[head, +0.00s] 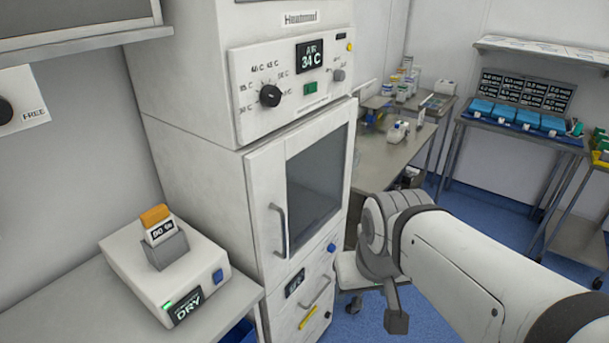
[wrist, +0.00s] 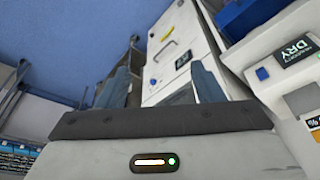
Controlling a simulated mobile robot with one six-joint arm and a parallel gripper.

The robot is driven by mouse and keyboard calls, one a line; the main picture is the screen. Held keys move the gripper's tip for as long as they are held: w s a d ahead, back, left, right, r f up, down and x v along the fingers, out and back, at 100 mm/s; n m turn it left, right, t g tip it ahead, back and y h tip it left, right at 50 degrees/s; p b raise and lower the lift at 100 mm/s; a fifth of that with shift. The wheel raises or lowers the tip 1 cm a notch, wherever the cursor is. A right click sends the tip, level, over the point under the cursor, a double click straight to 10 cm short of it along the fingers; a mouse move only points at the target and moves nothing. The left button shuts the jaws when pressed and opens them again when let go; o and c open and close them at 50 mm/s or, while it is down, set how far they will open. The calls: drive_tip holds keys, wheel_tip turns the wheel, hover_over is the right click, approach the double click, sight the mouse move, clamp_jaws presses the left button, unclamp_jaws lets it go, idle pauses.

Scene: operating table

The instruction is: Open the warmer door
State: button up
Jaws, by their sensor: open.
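The warmer (head: 290,75) is a tall white cabinet with a dial and a display reading 34 C. Its door (head: 262,180) has a dark glass window and a grey vertical handle (head: 278,230) on its left side. The door looks shut. My arm reaches in from the right in the head view, in front of the cabinet and right of the door. My gripper (wrist: 163,78) is open in the wrist view, with its two fingers apart and nothing between them. The cabinet's lower front (wrist: 185,55) shows beyond the fingers. The gripper is apart from the handle.
Below the door are a lower panel with a horizontal handle (head: 318,293) and a yellow label (head: 308,318). A white DRY device (head: 165,275) stands on the left counter (head: 50,308). A bench (head: 395,160) and a table with blue boxes (head: 515,115) stand behind at the right.

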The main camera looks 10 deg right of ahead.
drive_tip(key=shift+a+f, duration=0.15)
drive_tip(key=shift+c, duration=0.8)
drive_tip(key=a+f+m+g+y, duration=0.2)
drive_tip(key=a+m+y, duration=0.1)
drive_tip(key=a+f+m+g+y, duration=0.1)
drive_tip(key=a+f+g, duration=0.1)
drive_tip(key=shift+w+a+y+p, duration=0.2)
drive_tip(key=shift+y+p, duration=0.1)
drive_tip(key=shift+p, duration=0.05)
drive_tip(key=c, duration=0.6)
drive_tip(key=m+t+y+p, duration=0.4)
drive_tip(key=m+t+y, duration=0.65)
drive_tip(key=m, duration=1.05)
hover_over(285, 254)
drive_tip(key=f, duration=0.5)
drive_tip(key=shift+w+f, duration=0.15)
drive_tip(key=shift+w, duration=0.2)
drive_tip(key=shift+c, duration=0.3)
clamp_jaws()
